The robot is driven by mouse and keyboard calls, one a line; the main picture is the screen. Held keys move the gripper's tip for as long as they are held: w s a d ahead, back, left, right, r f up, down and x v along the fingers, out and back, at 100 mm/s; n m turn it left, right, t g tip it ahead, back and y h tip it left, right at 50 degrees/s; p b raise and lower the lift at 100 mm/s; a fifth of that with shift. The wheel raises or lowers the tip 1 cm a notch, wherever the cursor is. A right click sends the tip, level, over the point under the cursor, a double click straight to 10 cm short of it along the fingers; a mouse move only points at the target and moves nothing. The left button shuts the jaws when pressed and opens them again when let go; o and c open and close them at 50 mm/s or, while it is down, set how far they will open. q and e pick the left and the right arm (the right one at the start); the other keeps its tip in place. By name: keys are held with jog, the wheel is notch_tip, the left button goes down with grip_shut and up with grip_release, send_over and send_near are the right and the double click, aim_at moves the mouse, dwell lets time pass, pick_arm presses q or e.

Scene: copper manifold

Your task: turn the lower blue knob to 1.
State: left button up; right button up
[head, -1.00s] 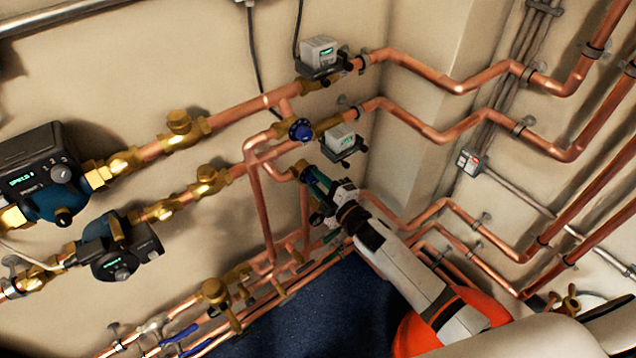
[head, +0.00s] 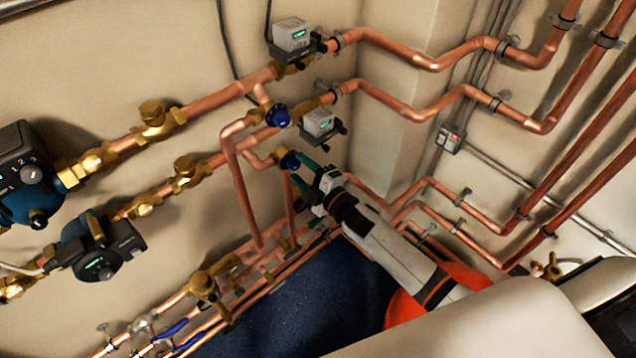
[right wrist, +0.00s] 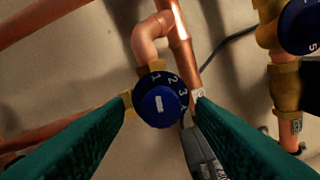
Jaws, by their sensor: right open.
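The lower blue knob (head: 289,160) sits on the lower copper branch in the head view, partly hidden by my right gripper (head: 303,163). In the right wrist view the lower blue knob (right wrist: 160,106) is in the middle, with numbers 1 to 4 around its upper right rim. My left gripper is not in view.
The upper blue knob (head: 277,115) is close above; it also shows in the right wrist view (right wrist: 302,25). Copper pipes (head: 235,175) run close to the left and below.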

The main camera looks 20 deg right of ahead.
jog(key=b+v, duration=0.2)
jog(key=v, duration=0.8)
jog(key=shift+s, duration=0.3)
jog(key=shift+d, duration=0.1)
jog(key=s+d+f+m+g+h, duration=0.2)
jog(key=s+f+m, duration=0.15)
jog(key=f, duration=0.65)
jog(key=s+d+f+m+g+h, duration=0.2)
jog(key=s+f+m+g, duration=0.15)
jog(key=f, duration=0.65)
jog(key=s+d+f+m+g+h, duration=0.15)
jog(key=s+f, duration=0.25)
jog(key=f, duration=0.6)
jog(key=s+a+f+m+g, duration=0.1)
jog(key=s+f+m+g, duration=0.1)
jog(key=s+f, duration=0.3)
jog(key=s+a+f+m+g, duration=0.1)
jog(key=s+f+g, duration=0.3)
jog(key=s, duration=1)
jog(key=s+a+f+m+g, duration=0.1)
jog(key=s+f+m+g, duration=0.2)
jog(key=s+f, duration=0.5)
jog(key=shift+s+m+h, duration=0.35)
jog(key=shift+s+m, duration=0.2)
jog(key=shift+s, duration=0.3)
jog(key=shift+a, duration=0.1)
